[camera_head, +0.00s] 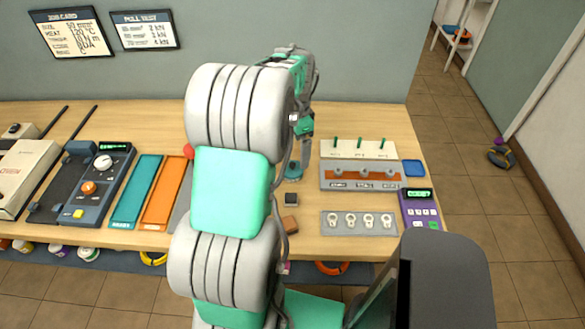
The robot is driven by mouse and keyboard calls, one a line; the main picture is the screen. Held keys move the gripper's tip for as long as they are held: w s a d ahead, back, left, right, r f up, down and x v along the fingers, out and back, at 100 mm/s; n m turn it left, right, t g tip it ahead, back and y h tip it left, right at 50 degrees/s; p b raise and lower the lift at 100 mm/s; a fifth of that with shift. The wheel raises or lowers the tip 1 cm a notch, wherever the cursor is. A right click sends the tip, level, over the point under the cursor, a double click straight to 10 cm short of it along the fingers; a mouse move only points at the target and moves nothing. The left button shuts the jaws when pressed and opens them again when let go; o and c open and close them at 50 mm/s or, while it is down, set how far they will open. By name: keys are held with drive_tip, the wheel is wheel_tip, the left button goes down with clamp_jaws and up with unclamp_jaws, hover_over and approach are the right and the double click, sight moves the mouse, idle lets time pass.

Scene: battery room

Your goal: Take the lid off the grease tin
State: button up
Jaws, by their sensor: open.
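A small round teal-blue tin (293,172), which looks like the grease tin, stands on the workbench just right of my arm. My arm hides part of the area around it, and I cannot make out a separate lid edge. My gripper (302,163) points down at the tin, right above or beside it. It is open. One finger shows clearly; the other is mostly hidden. I cannot tell whether the fingers touch the tin.
The wooden workbench (365,115) holds a panel with green-tipped pegs (360,149), a plate with several rings (358,223), a purple meter (421,210), a small dark block (291,199) and a brown block (290,226). Teal (136,190) and orange (166,194) trays lie left of my arm.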

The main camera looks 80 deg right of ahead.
sight(293, 163)
drive_tip(key=f, duration=0.2)
drive_tip(key=f+p, duration=0.1)
drive_tip(key=f, duration=0.1)
drive_tip(key=f+p, duration=0.1)
drive_tip(key=f, duration=0.2)
drive_tip(key=shift+w+a+f, duration=0.1)
drive_tip(key=shift+w+a, duration=0.05)
drive_tip(key=shift+w, duration=0.2)
drive_tip(key=c, duration=1.4)
